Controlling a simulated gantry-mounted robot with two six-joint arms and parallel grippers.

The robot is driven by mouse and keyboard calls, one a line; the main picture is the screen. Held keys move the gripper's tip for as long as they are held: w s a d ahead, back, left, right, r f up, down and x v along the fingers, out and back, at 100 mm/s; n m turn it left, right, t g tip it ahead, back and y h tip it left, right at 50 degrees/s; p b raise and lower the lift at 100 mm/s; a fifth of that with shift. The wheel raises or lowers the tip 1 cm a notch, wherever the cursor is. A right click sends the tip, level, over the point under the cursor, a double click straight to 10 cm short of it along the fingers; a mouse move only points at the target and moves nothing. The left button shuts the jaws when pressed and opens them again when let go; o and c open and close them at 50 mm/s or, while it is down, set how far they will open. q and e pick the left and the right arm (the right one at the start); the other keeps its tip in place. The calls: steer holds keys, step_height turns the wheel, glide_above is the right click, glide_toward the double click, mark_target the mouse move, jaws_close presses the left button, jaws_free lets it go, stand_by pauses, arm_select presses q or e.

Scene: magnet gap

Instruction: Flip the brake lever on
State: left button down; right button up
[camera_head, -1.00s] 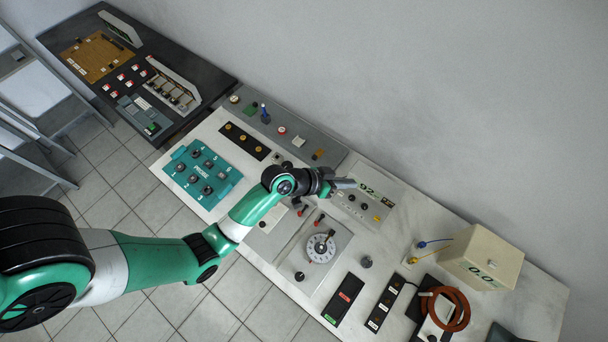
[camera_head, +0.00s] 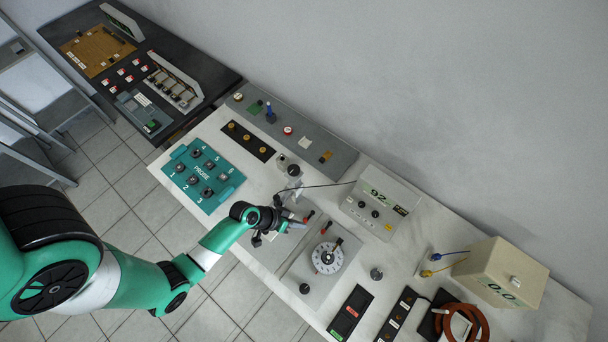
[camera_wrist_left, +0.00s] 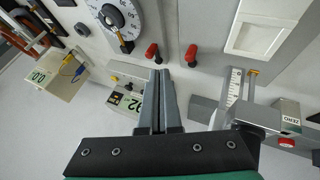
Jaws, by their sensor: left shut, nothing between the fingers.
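Two small red-handled levers stand on the grey panel: one (camera_head: 308,216) nearer the back, one (camera_head: 325,227) beside the round dial. I cannot read which one is the brake lever. In the left wrist view one red lever (camera_wrist_left: 152,50) is just beyond my fingertips, and the other red lever (camera_wrist_left: 191,54) is to its right. My left gripper (camera_head: 303,226) is shut and empty, with its tips close to the levers. Its fingers (camera_wrist_left: 160,74) lie together in the left wrist view. I cannot tell whether they touch a lever. My right gripper is not in view.
The round white dial (camera_head: 327,258) with a black pointer is beside the levers. A digital display box (camera_head: 380,207) stands behind them, and a metal stand with a scale (camera_wrist_left: 235,92) is to the right in the wrist view. The teal probe panel (camera_head: 203,177) is at left.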

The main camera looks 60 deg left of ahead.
mark_target(327, 227)
arm_select(q)
steer(key=b+x, duration=0.2)
steer(key=x, duration=0.2)
steer(key=shift+s+f+b, duration=0.15)
steer(key=shift+f+b, duration=0.1)
steer(key=shift+b, duration=0.1)
steer(key=b+x, duration=0.1)
steer(key=x, duration=0.3)
steer(key=shift+w+d, duration=0.1)
steer(key=shift+w, duration=0.25)
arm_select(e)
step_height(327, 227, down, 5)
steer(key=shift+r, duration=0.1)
